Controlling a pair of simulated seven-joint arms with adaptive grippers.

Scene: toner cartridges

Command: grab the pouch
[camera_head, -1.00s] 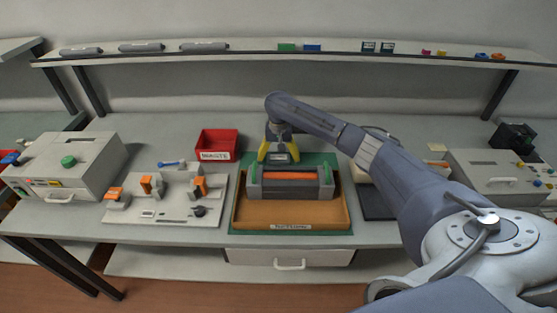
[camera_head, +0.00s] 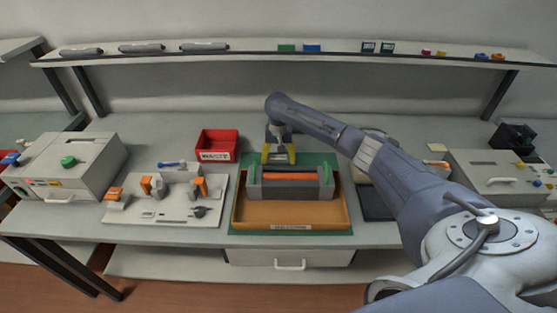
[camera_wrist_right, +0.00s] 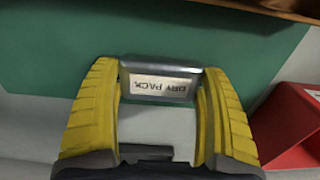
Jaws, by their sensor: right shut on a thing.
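The pouch (camera_wrist_right: 158,88) is a small grey pack with a white label reading "DRY PACK", upside down in the right wrist view. My right gripper (camera_wrist_right: 160,72) has its two yellow fingers on either side of the pouch, shut on it. In the head view the right gripper (camera_head: 279,159) is pointing down at the back edge of the green mat (camera_head: 322,158), behind the grey cartridge. The fingers partly hide the pouch there. I cannot tell whether it is lifted off the surface. My left gripper is not in view.
A grey cartridge with an orange strip (camera_head: 290,190) sits in the brown tray (camera_head: 290,213), just in front of the gripper. A red waste bin (camera_head: 216,156) stands to the left. A fixture board (camera_head: 150,212) is further left. A shelf (camera_head: 240,57) runs above the back.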

